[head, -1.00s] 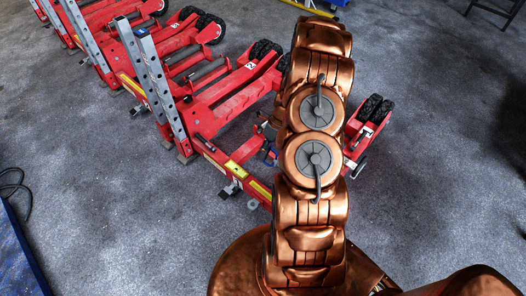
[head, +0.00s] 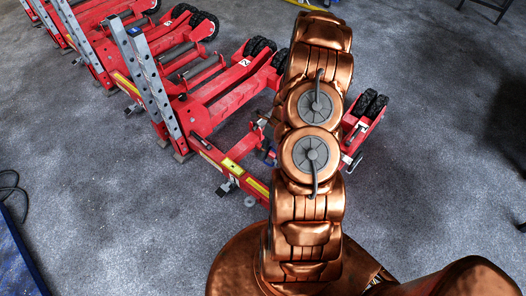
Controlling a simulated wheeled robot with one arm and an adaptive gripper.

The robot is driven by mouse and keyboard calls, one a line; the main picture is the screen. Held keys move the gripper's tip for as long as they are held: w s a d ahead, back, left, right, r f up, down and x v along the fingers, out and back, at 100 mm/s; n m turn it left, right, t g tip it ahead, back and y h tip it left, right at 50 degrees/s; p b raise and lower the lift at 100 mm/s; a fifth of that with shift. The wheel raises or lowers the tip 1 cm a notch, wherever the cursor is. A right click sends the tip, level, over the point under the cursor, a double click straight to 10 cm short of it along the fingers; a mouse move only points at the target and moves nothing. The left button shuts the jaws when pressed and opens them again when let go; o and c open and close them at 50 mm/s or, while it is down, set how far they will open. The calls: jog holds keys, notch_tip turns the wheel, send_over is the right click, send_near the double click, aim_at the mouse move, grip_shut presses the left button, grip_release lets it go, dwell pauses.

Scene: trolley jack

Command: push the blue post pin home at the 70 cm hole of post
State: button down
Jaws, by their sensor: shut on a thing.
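The nearest red trolley jack (head: 228,97) stands on the floor left of my arm. Two grey perforated uprights (head: 158,90) rise from its left end, with rows of holes along them. I cannot make out the 70 cm hole. A small blue part (head: 268,154) shows low beside my arm; I cannot tell whether it is the post pin. My copper arm covers the middle of the view and hides part of the jack's right side. My gripper is hidden behind the arm, so its hold and its contact with any pin do not show.
More red jacks with grey uprights (head: 87,50) stand in a row toward the upper left. A red wheeled part (head: 363,118) stands right of my arm. A blue edge (head: 22,255) and a black cable (head: 12,190) lie at the left.

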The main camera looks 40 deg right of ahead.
jog(key=shift+s+d+p, duration=0.2)
jog(key=shift+s+p, duration=0.1)
jog(key=shift+s, duration=1.35)
jog(key=c, duration=1.2)
grip_release()
jog(key=shift+o, duration=0.2)
jog(key=shift+d+r, duration=0.1)
jog(key=v, duration=1.1)
jog(key=shift+d+r, duration=0.15)
jog(key=shift+r, duration=0.25)
jog(key=shift+r, duration=0.1)
